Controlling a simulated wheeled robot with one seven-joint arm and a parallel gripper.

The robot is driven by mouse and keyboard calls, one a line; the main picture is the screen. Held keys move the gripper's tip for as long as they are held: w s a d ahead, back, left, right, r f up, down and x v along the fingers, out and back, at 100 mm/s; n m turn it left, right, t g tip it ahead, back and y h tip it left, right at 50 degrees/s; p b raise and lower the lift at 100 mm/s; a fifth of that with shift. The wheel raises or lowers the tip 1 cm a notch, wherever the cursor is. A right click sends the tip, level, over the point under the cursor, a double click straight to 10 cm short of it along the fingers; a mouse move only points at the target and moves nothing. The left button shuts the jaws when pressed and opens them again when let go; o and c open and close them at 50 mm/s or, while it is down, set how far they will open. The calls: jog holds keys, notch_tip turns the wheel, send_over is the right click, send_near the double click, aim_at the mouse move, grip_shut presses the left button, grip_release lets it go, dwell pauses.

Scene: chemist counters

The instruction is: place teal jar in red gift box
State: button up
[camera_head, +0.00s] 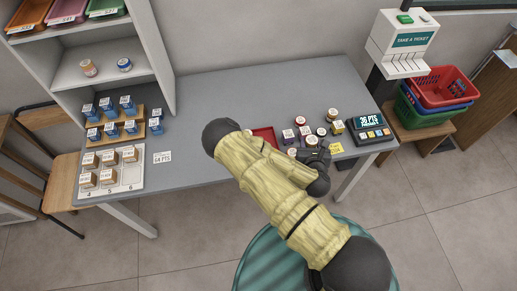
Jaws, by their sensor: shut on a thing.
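My gripper (313,157) is the dark end of the arm, low over the front right part of the counter. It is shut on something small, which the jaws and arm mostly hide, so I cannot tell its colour. A red open box (265,132) lies on the counter to the upper left of the gripper, partly hidden behind my arm. I cannot make out a teal jar among the small jars with pale labels, such as the purple one (288,135), close behind the gripper.
A ticket display (370,130) stands on the counter's right end. Blue boxes on a wooden riser (137,130) and brown boxes on a numbered tray (125,183) stand at left. The counter's middle (215,98) is clear. Stacked baskets (440,90) stand beyond its right end.

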jog(key=w+a+f+y+b, duration=0.1)
jog(key=w+a+f+b, duration=0.3)
jog(key=w+a+b, duration=0.4)
jog(key=r+n+y+b, duration=0.1)
jog(key=n+y+b, duration=0.1)
jog(key=b, duration=1.9)
send_over(265, 134)
jog(key=s, duration=0.3)
jog(key=shift+w+d+r, duration=0.1)
jog(key=shift+w+r, duration=0.15)
jog(key=shift+r, duration=0.05)
jog(key=shift+f+b, duration=0.6)
jog(key=shift+f, duration=2.55)
jog(key=shift+f, duration=1.85)
